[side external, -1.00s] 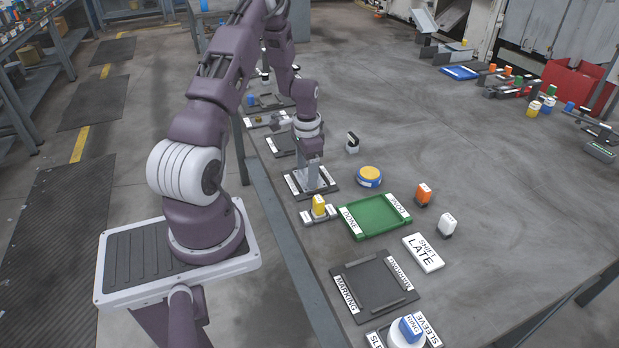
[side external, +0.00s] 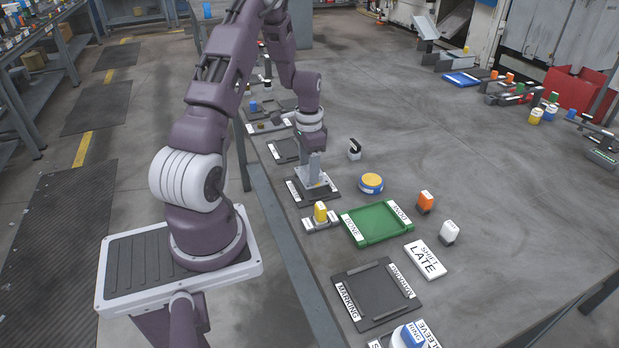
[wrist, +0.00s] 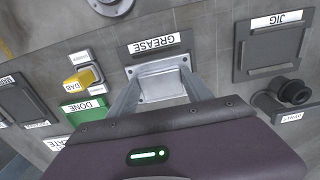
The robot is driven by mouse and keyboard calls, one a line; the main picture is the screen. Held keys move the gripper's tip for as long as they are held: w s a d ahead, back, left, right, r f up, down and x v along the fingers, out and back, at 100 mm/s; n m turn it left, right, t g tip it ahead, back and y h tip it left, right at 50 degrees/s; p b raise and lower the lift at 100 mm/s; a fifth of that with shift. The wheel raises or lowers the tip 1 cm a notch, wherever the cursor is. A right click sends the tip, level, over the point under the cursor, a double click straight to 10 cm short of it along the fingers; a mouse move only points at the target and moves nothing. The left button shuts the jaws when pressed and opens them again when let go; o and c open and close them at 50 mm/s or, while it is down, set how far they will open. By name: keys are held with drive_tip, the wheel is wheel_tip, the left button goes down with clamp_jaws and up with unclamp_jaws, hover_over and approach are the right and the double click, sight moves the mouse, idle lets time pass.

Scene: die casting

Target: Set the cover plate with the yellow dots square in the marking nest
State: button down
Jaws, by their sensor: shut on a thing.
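My gripper (side external: 314,177) is shut on a light grey metal plate (side external: 302,179), with a finger at each side. The wrist view shows the plate (wrist: 160,82) between the fingers (wrist: 157,92), over the dark station labelled GREASE (wrist: 155,45). I cannot tell whether the plate touches the station or is just above it. Yellow dots are not clear at this size. The marking nest (side external: 372,292) is a dark square with raised bars and MARKING labels, empty, at the near end of the bench. Part of it shows at the left of the wrist view (wrist: 22,103).
Between plate and nest are a yellow block labelled DAB (side external: 320,211), a green DONE tray (side external: 377,238) and a white SHIFT LATE sign (side external: 425,259). A blue-and-white RING item (side external: 409,335) stands just before the nest.

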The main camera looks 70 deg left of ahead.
drive_tip(key=r, duration=0.4)
drive_tip(key=d+r, duration=0.1)
drive_tip(key=r, duration=0.1)
drive_tip(key=shift+w+r, duration=0.1)
drive_tip(key=shift+w, duration=0.2)
drive_tip(key=w+d, duration=0.4)
drive_tip(key=d, duration=0.9)
hover_over(372, 293)
drive_tip(key=f, duration=0.2)
drive_tip(key=shift+w+a+f, duration=0.1)
drive_tip(key=shift+f, duration=3.2)
drive_tip(key=shift+f, duration=0.5)
drive_tip(key=shift+c, duration=0.2)
unclamp_jaws()
